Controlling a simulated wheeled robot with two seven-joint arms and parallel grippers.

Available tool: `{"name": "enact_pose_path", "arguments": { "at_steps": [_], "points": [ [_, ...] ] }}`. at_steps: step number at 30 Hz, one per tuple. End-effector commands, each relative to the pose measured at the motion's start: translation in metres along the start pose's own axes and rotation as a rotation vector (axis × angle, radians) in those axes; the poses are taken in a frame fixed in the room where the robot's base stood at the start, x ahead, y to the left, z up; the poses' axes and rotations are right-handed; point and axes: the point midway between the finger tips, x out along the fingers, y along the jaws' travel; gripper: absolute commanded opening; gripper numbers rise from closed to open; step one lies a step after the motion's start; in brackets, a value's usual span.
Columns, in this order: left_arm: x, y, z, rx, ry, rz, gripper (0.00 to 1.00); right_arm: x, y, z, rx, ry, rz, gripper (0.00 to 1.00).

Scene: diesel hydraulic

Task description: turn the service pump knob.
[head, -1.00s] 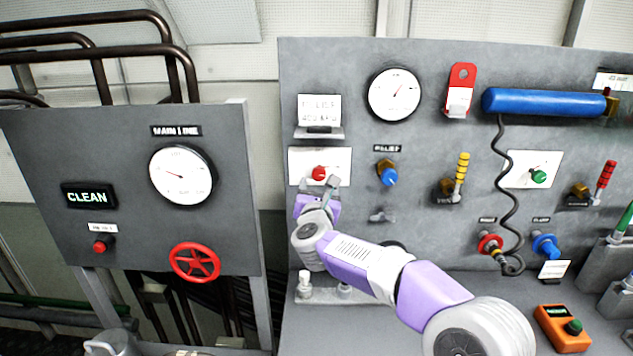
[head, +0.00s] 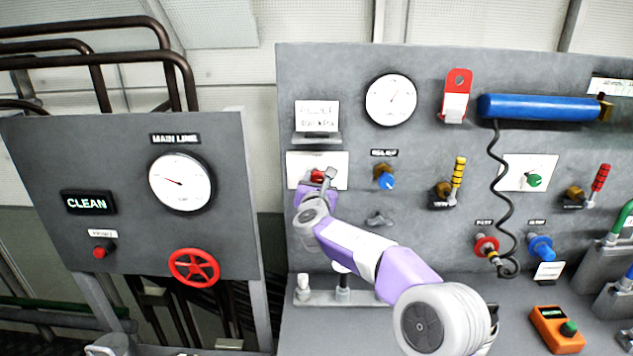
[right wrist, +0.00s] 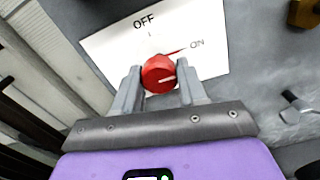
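A red round knob (head: 317,176) sits on a white plate on the grey panel. The right wrist view shows the knob (right wrist: 158,74) with OFF and ON printed on the plate; a red line runs toward ON. The knob's white mark points right in that view. My right gripper (right wrist: 160,78) has one finger on each side of the knob, apparently touching it. In the head view my right gripper (head: 322,182) partly covers the knob. My left gripper is not in view. No "service pump" label is readable.
A second white plate with a green knob (head: 534,180) is further right. The relief valve (head: 385,178) and a yellow lever (head: 458,174) stick out nearby. A grey shelf (head: 318,138) juts out above the red knob. A red handwheel (head: 194,267) is at left.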

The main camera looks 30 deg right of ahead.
Motion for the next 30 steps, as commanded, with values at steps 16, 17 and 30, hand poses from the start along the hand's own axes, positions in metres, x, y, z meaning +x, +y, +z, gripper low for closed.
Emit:
{"name": "enact_pose_path", "arguments": {
  "at_steps": [16, 17, 30],
  "points": [
    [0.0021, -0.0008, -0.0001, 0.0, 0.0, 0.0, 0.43, -0.0004, 0.0001, -0.0004, -0.063, 0.0, 0.001, 0.1],
    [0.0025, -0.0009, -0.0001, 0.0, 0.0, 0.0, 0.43, -0.0004, 0.0001, -0.0005, -0.077, 0.0, 0.001, 0.1],
    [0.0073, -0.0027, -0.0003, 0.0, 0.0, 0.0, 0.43, -0.0003, -0.0013, -0.0009, -0.441, 0.002, 0.0, 0.1]
  ]
}}
